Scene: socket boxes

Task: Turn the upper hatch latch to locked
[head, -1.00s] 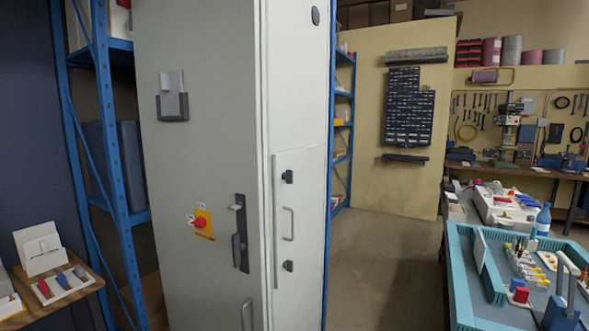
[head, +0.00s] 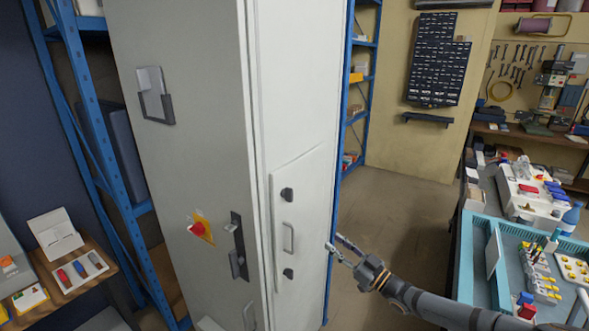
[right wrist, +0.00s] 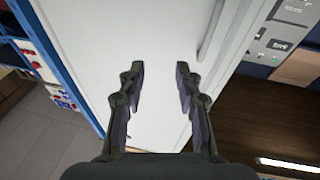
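The tall grey cabinet (head: 295,100) has a hatch (head: 305,185) in its narrow right face. The upper hatch latch (head: 287,194) is a small black knob above the hatch's grey handle (head: 288,238). The lower latch (head: 288,273) is a similar black knob below the handle. My right gripper (head: 338,246) is open and empty, to the right of the hatch at about handle height. In the right wrist view my right gripper's fingers (right wrist: 160,75) are spread before a pale panel, with no latch visible between them. My left gripper is not in view.
A red switch on a yellow plate (head: 202,228) and a dark door handle (head: 238,250) are on the cabinet's front. Blue shelving (head: 115,150) flanks it. A teal-edged workbench (head: 470,250) stands right, with open floor (head: 400,220) between.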

